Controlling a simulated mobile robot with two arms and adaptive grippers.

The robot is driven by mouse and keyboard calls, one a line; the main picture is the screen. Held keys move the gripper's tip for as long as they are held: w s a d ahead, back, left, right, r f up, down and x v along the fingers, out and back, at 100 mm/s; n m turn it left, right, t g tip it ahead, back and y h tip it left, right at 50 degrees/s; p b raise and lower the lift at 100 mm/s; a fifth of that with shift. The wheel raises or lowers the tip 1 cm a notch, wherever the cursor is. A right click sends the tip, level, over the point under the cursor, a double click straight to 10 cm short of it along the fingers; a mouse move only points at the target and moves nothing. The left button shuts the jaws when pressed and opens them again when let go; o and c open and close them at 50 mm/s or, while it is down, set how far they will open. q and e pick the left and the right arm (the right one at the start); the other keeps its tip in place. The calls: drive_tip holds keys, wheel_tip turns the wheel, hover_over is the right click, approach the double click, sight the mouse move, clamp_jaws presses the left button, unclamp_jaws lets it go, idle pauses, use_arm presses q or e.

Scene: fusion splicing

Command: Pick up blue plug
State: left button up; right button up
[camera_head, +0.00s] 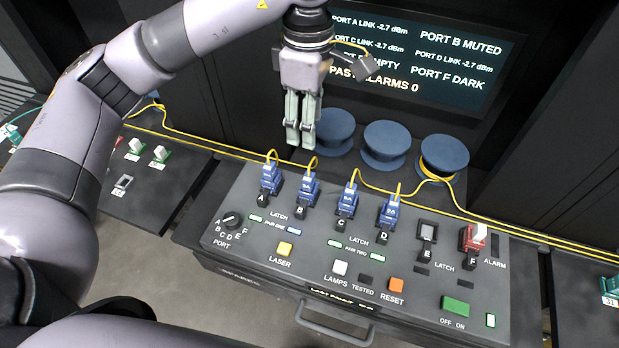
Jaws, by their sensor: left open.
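Blue plugs with yellow fibers sit upright in the panel's ports: one at A (270,178), one at B (308,188), one at C (347,200) and one at D (389,211). My left gripper (300,143) hangs above and behind the A and B plugs, fingers pointing down, apart from them and with nothing seen between the fingers. My right gripper is not in view.
Port E (427,233) is empty; a red and white plug (472,238) stands at F. Blue spools (386,145) stand behind the panel (225,262). Yellow fibers cross behind the ports. A screen (440,60) is at the back.

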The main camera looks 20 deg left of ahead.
use_arm(q)
drive_tip(key=p, duration=0.3)
hover_over(309, 176)
drive_tip(key=f, duration=0.9)
drive_tip(key=shift+w+a, duration=0.1)
drive_tip(key=shift+w, duration=0.15)
drive_tip(key=shift+s+f+p, duration=0.1)
drive_tip(key=shift+f+p, duration=0.2)
drive_tip(key=shift+f, duration=0.15)
drive_tip(key=f+p, duration=0.2)
drive_tip(key=f, duration=0.1)
drive_tip(key=shift+s+f, duration=0.2)
drive_tip(key=shift+f, duration=0.55)
drive_tip(key=c, duration=1)
